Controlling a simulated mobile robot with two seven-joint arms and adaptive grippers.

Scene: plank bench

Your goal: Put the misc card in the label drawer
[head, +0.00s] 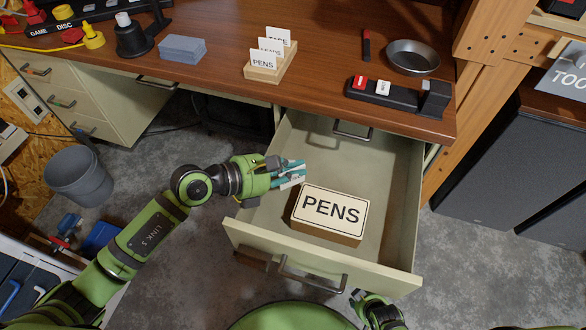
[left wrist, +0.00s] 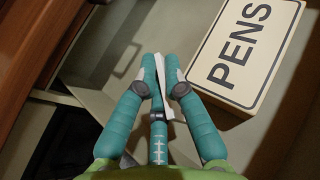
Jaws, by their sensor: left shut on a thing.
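The label drawer (head: 385,210) is pulled open below the desk top. A box marked PENS (head: 330,212) lies inside it, and the box fills the right side of the left wrist view (left wrist: 245,50). My left gripper (head: 294,172) is over the left part of the drawer, left of the box. Its teal fingers (left wrist: 160,80) are shut on a thin white card (left wrist: 168,95), seen nearly edge-on; its lettering is too small to read. The card looks apart from the drawer floor. My right gripper (head: 378,308) shows only partly at the bottom edge, its fingers unclear.
A wooden card holder (head: 272,70) with TAPE, LEADS and PENS cards stands on the desk. A blue-grey stack (head: 182,49), a black tray (head: 395,94) and a metal bowl (head: 412,57) are also there. The drawer's left floor, beside the box, is bare.

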